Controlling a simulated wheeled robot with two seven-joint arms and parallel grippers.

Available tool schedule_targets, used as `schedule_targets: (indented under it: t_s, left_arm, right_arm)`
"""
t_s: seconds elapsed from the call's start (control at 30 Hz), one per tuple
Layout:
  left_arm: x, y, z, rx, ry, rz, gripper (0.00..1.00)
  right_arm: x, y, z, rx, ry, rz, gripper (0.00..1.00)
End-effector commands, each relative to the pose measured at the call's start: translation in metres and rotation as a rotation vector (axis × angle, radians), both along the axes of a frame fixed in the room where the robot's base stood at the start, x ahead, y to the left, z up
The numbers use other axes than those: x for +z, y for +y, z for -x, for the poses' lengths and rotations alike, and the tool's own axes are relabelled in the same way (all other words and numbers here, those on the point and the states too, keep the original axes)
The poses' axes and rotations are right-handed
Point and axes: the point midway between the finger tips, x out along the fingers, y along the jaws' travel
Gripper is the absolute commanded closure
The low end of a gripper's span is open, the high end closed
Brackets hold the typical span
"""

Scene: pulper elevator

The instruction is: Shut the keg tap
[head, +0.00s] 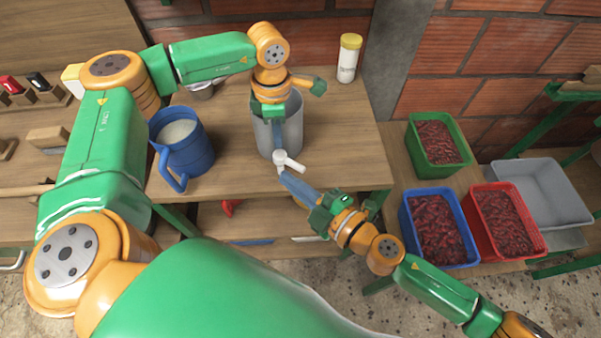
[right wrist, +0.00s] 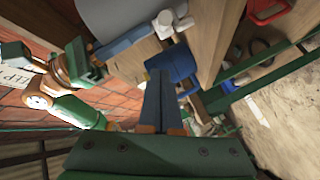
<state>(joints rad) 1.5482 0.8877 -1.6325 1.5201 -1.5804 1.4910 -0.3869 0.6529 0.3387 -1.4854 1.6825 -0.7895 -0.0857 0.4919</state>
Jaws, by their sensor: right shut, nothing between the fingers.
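The grey keg (head: 291,130) stands near the front edge of the wooden table. Its white tap (head: 283,161) sticks out low on the front, with a short white lever pointing right. The tap also shows in the right wrist view (right wrist: 165,22), beside the keg wall (right wrist: 112,15). My left gripper (head: 278,142) points down in front of the keg, just above the tap; its blue fingers overlap, so its opening is unclear. My right gripper (head: 284,175) is shut and empty, its tips just below the tap. Contact with the tap cannot be told. Its fingers (right wrist: 160,75) point toward the tap.
A blue jug (head: 184,146) stands left of the keg, and a yellow-capped white bottle (head: 348,60) stands behind right. Green (head: 412,146), blue (head: 405,220) and red (head: 538,240) crates of red fruit sit at right, with an empty grey tray (head: 550,190).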

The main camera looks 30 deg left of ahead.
Motion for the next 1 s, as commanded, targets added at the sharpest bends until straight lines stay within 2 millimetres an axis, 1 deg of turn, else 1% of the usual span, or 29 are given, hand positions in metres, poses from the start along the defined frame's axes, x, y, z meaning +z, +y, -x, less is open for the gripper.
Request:
schedule_targets:
  t_s: [0.03,0.1,0.2,0.3,1.0]
  left_arm:
    - [0.000,0.000,0.000,0.000,0.001,-0.001,1.00]
    - [0.000,0.000,0.000,0.000,0.001,-0.001,1.00]
    - [0.000,0.000,0.000,0.001,0.001,-0.001,1.00]
    - [0.000,0.000,0.000,0.000,0.001,-0.001,1.00]
    - [0.000,0.000,0.000,0.000,0.001,0.001,1.00]
  right_arm:
    - [-0.003,0.004,-0.006,-0.004,0.001,0.000,1.00]
    - [-0.011,0.001,-0.016,-0.005,0.005,0.000,1.00]
    - [-0.017,0.001,-0.027,-0.002,0.001,0.000,1.00]
    - [-0.021,0.000,-0.032,-0.001,0.001,0.000,1.00]
    - [-0.023,-0.003,-0.038,0.001,0.000,0.001,1.00]
